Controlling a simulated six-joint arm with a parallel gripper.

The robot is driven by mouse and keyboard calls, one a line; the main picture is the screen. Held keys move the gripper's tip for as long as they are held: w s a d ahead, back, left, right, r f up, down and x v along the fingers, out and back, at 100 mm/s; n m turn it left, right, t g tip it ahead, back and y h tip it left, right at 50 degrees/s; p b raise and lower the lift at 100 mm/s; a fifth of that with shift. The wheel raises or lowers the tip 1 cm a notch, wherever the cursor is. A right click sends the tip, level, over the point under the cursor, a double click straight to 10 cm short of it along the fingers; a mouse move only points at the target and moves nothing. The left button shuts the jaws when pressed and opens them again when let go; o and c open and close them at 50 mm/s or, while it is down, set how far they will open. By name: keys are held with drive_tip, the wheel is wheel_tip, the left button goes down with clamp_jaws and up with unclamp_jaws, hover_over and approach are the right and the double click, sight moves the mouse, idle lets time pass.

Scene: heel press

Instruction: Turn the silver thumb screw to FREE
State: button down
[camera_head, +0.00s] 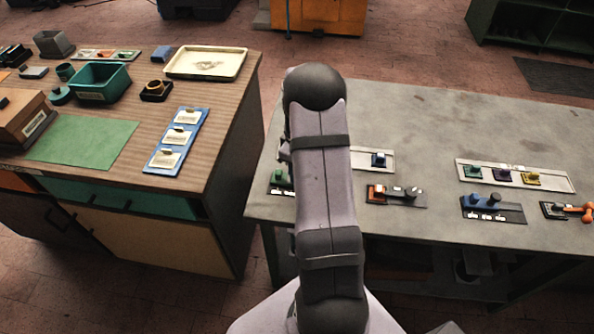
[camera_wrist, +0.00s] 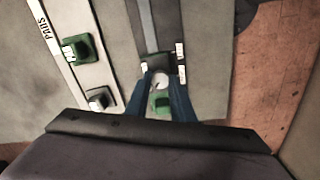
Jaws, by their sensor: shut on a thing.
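The silver thumb screw (camera_wrist: 158,76) shows in the wrist view as a pale round top at the end of a dark plate. My gripper (camera_wrist: 160,82) is over it, with its blue fingers on either side, shut on the screw. A green block (camera_wrist: 162,104) shows between the fingers, just nearer than the screw. Small white labels (camera_wrist: 181,50) stand beside the plate, too small to read, so I cannot tell which setting the screw is at. In the head view my own arm hides the gripper and the screw.
In the head view, the grey bench (camera_head: 450,130) holds several small fixtures to the right. A wooden cabinet (camera_head: 225,150) stands left.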

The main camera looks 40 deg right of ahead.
drive_tip(key=shift+w, duration=0.1)
drive_tip(key=c, duration=1.5)
unclamp_jaws()
drive_tip(key=shift+c, duration=0.2)
drive_tip(key=shift+r, duration=0.1)
drive_tip(key=shift+r+b, duration=1.05)
drive_tip(key=shift+r, duration=2.55)
drive_tip(key=shift+m, duration=0.3)
